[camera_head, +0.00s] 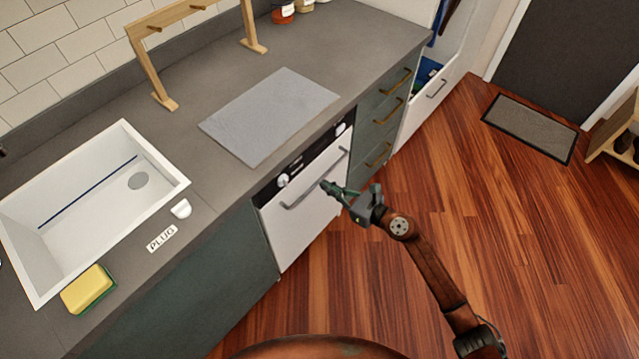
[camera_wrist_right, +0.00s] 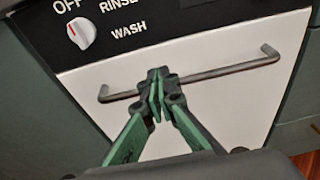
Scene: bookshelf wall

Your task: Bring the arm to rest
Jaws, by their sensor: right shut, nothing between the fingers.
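My right gripper (camera_head: 329,188) is shut and empty in the head view, in front of the white dishwasher door (camera_head: 306,221). It also shows in the right wrist view (camera_wrist_right: 156,76), its green fingers together, overlapping the dishwasher's bar handle (camera_wrist_right: 217,73) in the picture. I cannot tell whether the fingertips touch the handle. The handle also shows in the head view (camera_head: 301,194), just left of the fingertips. The dishwasher door looks closed. My right arm (camera_head: 436,264) reaches in from the lower right. My left gripper is not in view.
The grey counter (camera_head: 215,184) holds a white sink (camera_head: 178,177), a yellow sponge (camera_head: 88,290), a grey mat (camera_head: 270,113) and a wooden rack (camera_head: 150,63). Green drawers (camera_head: 382,122) stand right of the dishwasher. The wooden floor (camera_head: 480,200) to the right is open.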

